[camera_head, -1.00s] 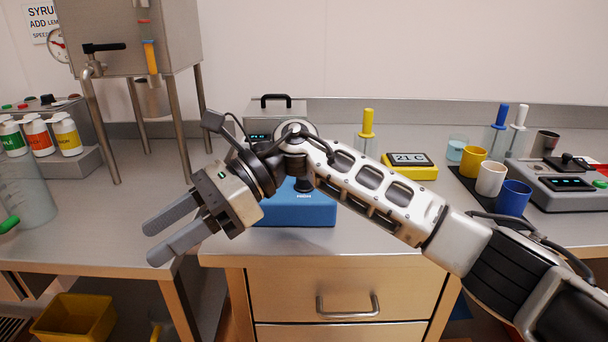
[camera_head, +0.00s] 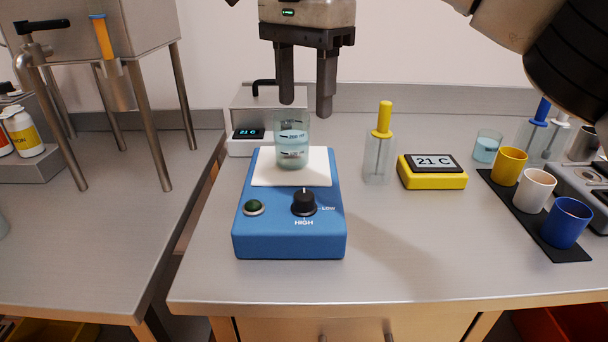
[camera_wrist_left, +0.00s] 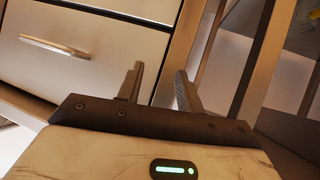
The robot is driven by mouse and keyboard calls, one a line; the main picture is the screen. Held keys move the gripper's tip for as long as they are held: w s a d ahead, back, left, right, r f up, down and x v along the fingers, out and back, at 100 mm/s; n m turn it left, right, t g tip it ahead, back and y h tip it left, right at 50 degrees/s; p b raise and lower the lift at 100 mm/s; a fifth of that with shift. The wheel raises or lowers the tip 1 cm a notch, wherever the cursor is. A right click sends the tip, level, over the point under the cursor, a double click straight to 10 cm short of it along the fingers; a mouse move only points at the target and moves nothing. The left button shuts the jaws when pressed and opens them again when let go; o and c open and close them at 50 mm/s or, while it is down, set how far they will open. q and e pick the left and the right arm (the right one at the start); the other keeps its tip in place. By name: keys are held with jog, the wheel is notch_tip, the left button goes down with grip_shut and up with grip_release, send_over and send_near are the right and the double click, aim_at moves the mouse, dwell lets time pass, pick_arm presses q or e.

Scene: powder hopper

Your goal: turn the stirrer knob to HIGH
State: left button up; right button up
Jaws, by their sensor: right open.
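The stirrer is a blue box (camera_head: 289,245) with a white top plate (camera_head: 262,168), standing on the steel counter. Its black knob (camera_head: 304,203) is on the front part, with LOW printed to its right and HIGH below it. I cannot tell clearly where the knob points. A beaker (camera_head: 292,150) of pale blue liquid stands on the plate. My right gripper (camera_head: 305,106) hangs fingers-down above and behind the beaker in the picture, open and empty, apart from the knob. My left gripper (camera_wrist_left: 160,70) shows only in the left wrist view, open and empty, near a drawer front.
A green button (camera_head: 253,207) is left of the knob. A yellow-handled tool in a clear container (camera_head: 380,155) and a yellow 21 C display (camera_head: 432,172) stand to the right. Cups, including a blue one (camera_head: 566,223), sit on a dark mat. The counter in front is clear.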

aim_at(304, 194)
jog(key=f, duration=0.5)
jog(key=f+b, duration=0.1)
jog(key=f, duration=0.9)
jog(key=shift+s, duration=0.35)
jog(key=c, duration=1)
